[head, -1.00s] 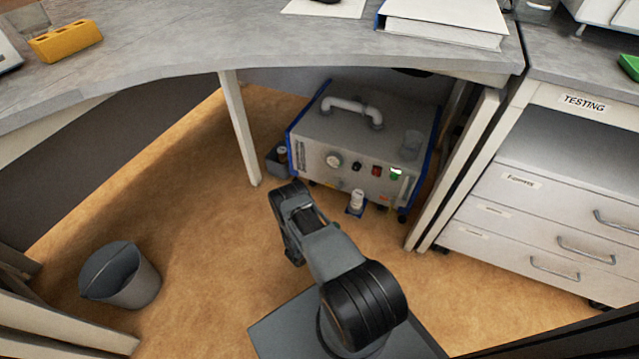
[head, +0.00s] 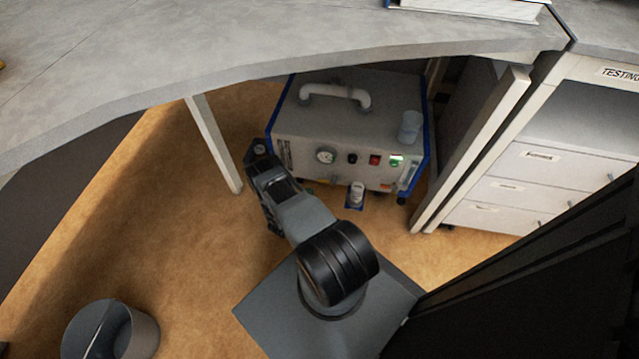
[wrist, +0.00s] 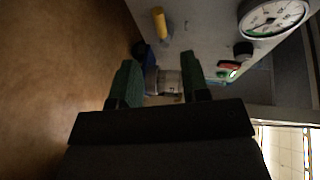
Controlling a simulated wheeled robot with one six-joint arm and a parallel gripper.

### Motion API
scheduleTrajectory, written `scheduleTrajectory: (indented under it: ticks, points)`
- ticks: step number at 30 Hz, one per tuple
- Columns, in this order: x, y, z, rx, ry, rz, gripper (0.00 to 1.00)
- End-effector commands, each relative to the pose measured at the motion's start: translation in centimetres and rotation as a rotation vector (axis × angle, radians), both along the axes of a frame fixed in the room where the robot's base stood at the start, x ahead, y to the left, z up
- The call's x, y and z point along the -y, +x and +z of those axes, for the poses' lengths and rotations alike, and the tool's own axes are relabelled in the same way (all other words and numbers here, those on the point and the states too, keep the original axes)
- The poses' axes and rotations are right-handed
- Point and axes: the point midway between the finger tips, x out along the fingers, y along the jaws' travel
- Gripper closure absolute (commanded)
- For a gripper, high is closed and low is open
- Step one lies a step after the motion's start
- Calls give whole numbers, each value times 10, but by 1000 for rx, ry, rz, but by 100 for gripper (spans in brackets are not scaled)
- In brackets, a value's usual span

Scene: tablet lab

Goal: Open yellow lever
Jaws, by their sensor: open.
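The yellow lever (wrist: 159,24) is a short yellow handle on the front panel of the grey machine (wrist: 205,22). It is at the top of the wrist view, beyond my fingertips and not touched by them. My gripper (wrist: 160,70) is open, with its two dark green fingers apart. A small pale container (wrist: 165,80) shows in the gap between the fingers, beyond them. In the head view the machine (head: 350,125) stands under the table.
A white gauge (wrist: 272,16) and coloured buttons (wrist: 230,68) are on the panel. A glass beaker (head: 410,126) stands on the machine. The table edge (head: 400,58) is overhead, with a table leg (head: 215,145) left and drawers (head: 510,175) right. A bin (head: 110,330) stands at lower left.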

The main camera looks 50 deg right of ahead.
Motion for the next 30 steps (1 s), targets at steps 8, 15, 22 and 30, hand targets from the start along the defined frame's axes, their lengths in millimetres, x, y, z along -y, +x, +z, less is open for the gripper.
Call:
scheduleTrajectory:
  ticks: [8, 15, 22, 30]
  points:
    - [53, 8, -12, 2, -1, -5, 58]
    - [82, 12, -16, 2, -1, -4, 58]
    - [92, 13, -17, 0, 0, -4, 58]
    - [93, 13, -16, 0, 0, -3, 58]
